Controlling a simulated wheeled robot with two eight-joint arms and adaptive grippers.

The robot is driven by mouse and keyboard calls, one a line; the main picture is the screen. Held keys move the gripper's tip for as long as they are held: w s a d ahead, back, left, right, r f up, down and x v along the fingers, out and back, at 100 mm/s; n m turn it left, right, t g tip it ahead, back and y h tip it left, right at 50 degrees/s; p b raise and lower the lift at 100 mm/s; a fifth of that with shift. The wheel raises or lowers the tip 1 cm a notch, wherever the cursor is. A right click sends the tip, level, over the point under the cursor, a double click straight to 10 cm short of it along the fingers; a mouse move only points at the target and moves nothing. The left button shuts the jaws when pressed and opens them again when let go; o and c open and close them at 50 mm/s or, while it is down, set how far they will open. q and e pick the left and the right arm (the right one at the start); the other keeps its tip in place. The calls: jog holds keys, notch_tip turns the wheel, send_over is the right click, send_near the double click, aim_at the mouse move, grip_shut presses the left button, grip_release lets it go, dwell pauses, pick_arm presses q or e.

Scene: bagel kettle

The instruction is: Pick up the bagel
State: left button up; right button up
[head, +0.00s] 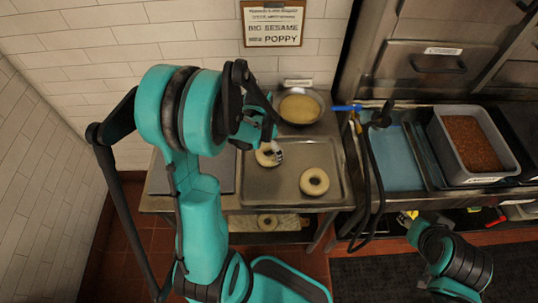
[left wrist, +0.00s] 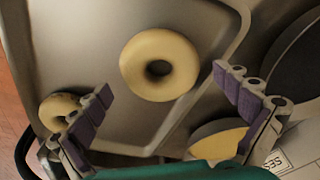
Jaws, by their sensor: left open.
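Two pale ring-shaped bagels lie on a metal tray (head: 328,153) in the head view. The left bagel (head: 265,158) is partly hidden by my left gripper (head: 275,150); the right bagel (head: 314,181) lies clear. In the left wrist view, one bagel (left wrist: 159,65) sits in the middle, beyond and between the spread fingers of my left gripper (left wrist: 164,82). The fingers are open and empty, with no visible contact. Another, smaller-looking bagel (left wrist: 60,107) shows at the lower left, partly behind a finger. My right arm shows at the lower right, but its gripper is out of frame.
A metal bowl (head: 300,106) of yellowish contents stands behind the tray. To the right are a blue-lined basin (head: 397,158), a dark hose (head: 374,180) and a grey bin (head: 440,130) of reddish-brown contents. A tiled wall closes the back. More rings lie on the lower shelf.

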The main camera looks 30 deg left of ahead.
pick_arm(q)
jog(key=shift+w+f, duration=0.2)
jog(key=shift+f, duration=1)
jog(key=shift+d, duration=0.1)
jog(key=c, duration=1.4)
jog(key=shift+r, duration=0.1)
jog(key=shift+r, duration=0.6)
notch_tip(320, 180, up, 3)
jog(key=shift+p, duration=0.65)
jog(key=w+d+r+p, duration=0.2)
jog(key=w+d+r, duration=0.3)
jog(key=d, duration=0.5)
jog(key=shift+w+d+r, duration=0.15)
jog(key=shift+w+r, duration=0.05)
jog(key=shift+r, duration=0.65)
